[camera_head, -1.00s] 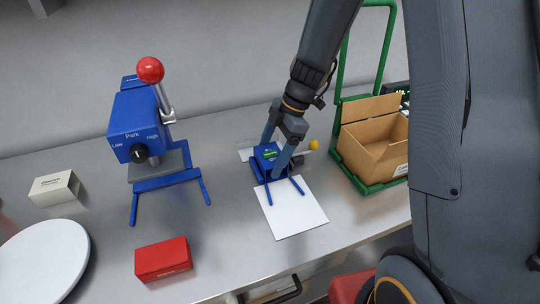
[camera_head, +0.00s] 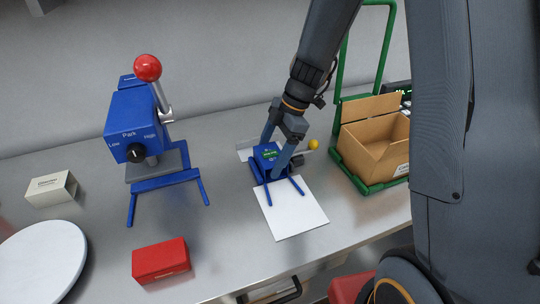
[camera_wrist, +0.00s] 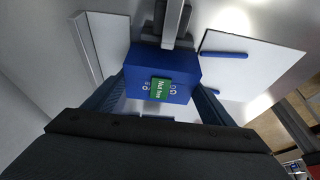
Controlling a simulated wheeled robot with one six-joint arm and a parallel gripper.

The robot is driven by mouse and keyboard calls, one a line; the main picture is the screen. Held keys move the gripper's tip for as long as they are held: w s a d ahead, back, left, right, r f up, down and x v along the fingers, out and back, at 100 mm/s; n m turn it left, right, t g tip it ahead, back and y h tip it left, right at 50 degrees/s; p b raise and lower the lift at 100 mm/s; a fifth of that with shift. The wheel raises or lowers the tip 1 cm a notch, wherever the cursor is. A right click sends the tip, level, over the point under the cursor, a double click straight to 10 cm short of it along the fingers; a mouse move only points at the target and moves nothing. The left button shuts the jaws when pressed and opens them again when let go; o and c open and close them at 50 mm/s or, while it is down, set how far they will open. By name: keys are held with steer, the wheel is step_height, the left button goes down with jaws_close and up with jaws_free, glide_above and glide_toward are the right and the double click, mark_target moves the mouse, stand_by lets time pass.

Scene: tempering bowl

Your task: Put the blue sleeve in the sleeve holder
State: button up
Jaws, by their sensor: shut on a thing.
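The blue sleeve (camera_head: 266,153) is a small box with a green label. My gripper (camera_head: 270,163) has one finger on each side of it and is shut on it. In the wrist view the sleeve (camera_wrist: 165,68) sits between the fingers, its "Nut free" label facing the camera. A low stand with blue legs (camera_head: 297,186) and a yellow-knobbed lever (camera_head: 313,145), seemingly the sleeve holder, is at the same spot. The sleeve and fingers hide most of it. I cannot tell whether the sleeve is seated in it.
A white sheet (camera_head: 292,210) lies in front of the stand. A blue machine (camera_head: 133,122) with a red knob stands left. A cardboard box (camera_head: 372,150) stands right.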

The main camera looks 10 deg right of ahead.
stand_by(0.4)
steer(key=o, duration=1.1)
steer(key=shift+b+v, duration=1)
steer(key=shift+v, duration=2.95)
steer(key=shift+a, duration=0.1)
